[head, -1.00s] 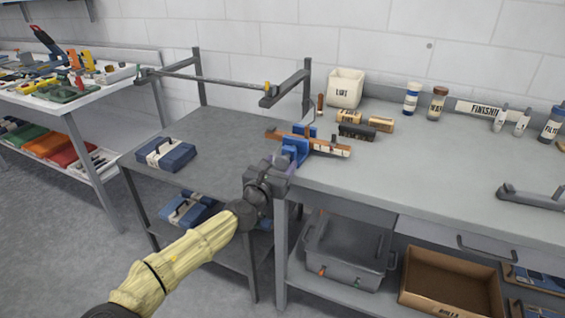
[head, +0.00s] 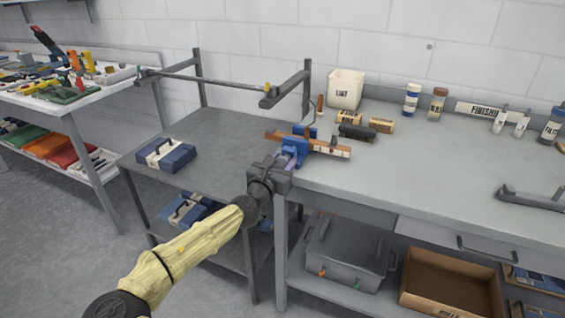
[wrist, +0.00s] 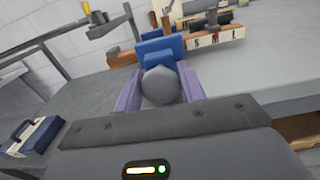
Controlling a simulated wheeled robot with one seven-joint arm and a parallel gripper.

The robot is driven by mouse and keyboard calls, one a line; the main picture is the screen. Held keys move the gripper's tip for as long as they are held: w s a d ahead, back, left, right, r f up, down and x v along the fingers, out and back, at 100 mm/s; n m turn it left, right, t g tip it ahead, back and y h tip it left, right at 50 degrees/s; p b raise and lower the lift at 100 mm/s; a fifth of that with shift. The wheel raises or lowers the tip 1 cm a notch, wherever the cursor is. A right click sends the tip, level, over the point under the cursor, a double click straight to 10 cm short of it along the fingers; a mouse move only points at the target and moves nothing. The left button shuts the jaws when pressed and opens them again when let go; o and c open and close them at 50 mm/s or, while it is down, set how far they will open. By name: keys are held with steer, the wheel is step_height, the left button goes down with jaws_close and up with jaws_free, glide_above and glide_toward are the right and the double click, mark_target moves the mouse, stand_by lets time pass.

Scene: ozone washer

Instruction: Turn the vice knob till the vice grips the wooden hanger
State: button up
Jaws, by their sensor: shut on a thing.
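The blue vice (head: 296,149) is at the left front corner of the workbench; its blue jaws also show in the wrist view (wrist: 158,48). The wooden hanger (head: 336,150) lies across the vice, sticking out on both sides, with letters on its right part (wrist: 222,38). Whether the jaws press on it I cannot tell. The round grey vice knob (wrist: 161,86) faces the wrist camera; the head view hides it behind my gripper. My gripper (head: 287,160) has its purple fingers on either side of the knob, shut on it.
Small labelled blocks (head: 381,125), a dark cylinder (head: 357,132) and a white bin (head: 345,88) stand behind the vice. A metal frame (head: 270,100) rises at the back left. A lower grey table with a blue case (head: 166,154) is to the left. The bench front is clear.

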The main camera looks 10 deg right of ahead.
steer(key=shift+m, duration=0.3)
